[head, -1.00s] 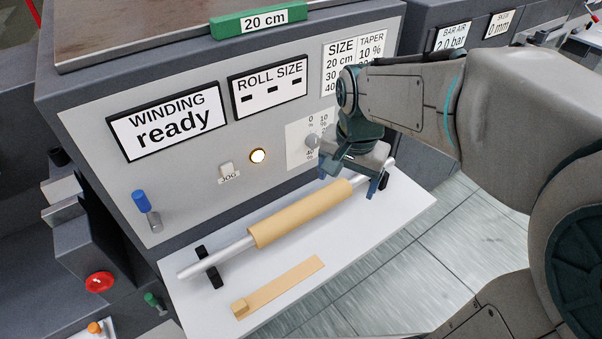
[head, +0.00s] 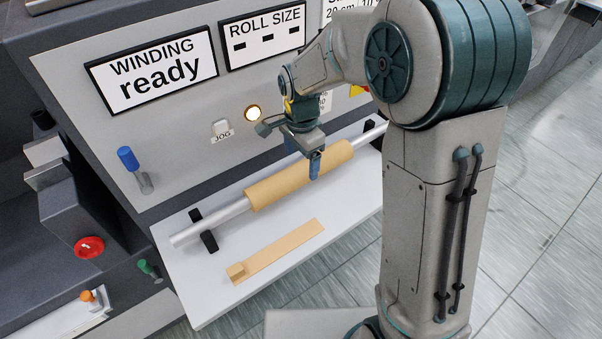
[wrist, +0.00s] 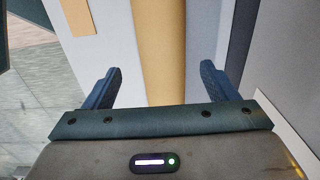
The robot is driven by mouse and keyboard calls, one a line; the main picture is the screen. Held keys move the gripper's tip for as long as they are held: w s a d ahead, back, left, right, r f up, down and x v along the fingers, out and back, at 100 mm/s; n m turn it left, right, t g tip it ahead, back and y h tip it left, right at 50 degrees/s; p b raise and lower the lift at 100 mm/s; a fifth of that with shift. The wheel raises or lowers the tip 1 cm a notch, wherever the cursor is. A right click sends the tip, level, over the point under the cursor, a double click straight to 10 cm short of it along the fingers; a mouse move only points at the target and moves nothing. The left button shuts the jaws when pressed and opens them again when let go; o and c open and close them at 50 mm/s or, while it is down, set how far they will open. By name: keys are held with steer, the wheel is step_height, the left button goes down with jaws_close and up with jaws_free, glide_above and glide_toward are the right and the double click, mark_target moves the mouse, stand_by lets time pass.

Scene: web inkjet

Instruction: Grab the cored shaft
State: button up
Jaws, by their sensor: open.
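The cored shaft (head: 213,221) is a silver bar with a tan cardboard core (head: 268,186) around its middle. It lies across black supports on a white shelf below the machine's panel. My gripper (head: 313,167) is over the right part of the core, with one blue finger showing in front of it in the head view. In the wrist view my gripper (wrist: 160,85) is open, and the tan core (wrist: 167,45) runs between its two fingers. I cannot tell whether either finger touches it.
A red button (head: 89,247) is lower left.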

mark_target(301, 165)
steer(key=f, duration=0.5)
steer(key=shift+w+f, duration=0.25)
steer(key=shift+f, duration=0.1)
steer(key=c, duration=1.5)
steer(key=shift+c, duration=0.9)
steer(key=shift+r, duration=0.15)
